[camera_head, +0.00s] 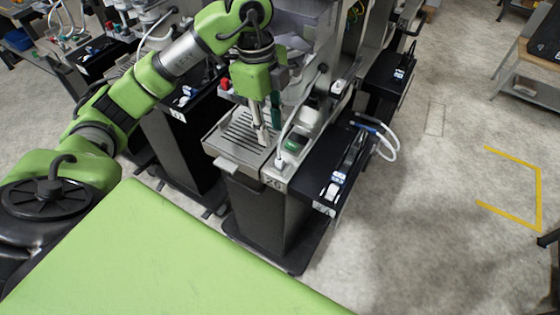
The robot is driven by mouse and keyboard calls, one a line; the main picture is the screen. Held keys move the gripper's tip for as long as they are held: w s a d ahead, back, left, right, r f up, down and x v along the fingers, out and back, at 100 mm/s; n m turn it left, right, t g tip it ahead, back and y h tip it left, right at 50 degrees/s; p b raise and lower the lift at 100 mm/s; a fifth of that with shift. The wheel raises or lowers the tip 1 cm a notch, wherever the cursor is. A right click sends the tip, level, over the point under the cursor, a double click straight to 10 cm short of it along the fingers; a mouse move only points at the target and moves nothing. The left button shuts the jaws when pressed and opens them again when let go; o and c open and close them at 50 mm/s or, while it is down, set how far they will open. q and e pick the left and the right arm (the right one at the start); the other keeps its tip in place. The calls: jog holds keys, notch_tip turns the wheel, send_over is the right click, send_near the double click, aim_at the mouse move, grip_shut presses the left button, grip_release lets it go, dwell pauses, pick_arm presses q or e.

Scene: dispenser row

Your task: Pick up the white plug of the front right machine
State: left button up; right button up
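The nearest machine (216,141) stands at the centre, with a slotted metal tray and a number label on its front edge. A white cable runs down its right side to a small white end (280,162) beside a green display; I cannot tell surely that this is the plug. Another small white piece (332,191) lies on the black side shelf (316,165) at the right. My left gripper (263,137) points down over the slotted tray, left of the white cable and apart from it. Its finger gap is unclear. My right gripper is out of view.
A blue connector with white hoses (388,140) sticks out from the far end of the side shelf. More machines stand behind and to the left. The grey floor (430,210) at the right is open, with yellow corner marks (538,190). A bench (530,75) stands at the upper right.

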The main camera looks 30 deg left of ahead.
aim_at(279, 158)
pick_arm(q)
jog(key=f, duration=0.2)
jog(key=f+p, duration=0.1)
jog(key=f, duration=0.1)
jog(key=d+f, duration=0.1)
jog(key=f, duration=0.1)
jog(key=shift+w, duration=0.25)
jog(key=f+p, duration=0.1)
jog(key=f, duration=0.2)
jog(key=shift+w+d+f+p, duration=0.15)
jog(key=shift+d+f+p, duration=0.1)
jog(key=shift+d+p, duration=0.1)
jog(key=shift+f, duration=0.25)
grip_shut()
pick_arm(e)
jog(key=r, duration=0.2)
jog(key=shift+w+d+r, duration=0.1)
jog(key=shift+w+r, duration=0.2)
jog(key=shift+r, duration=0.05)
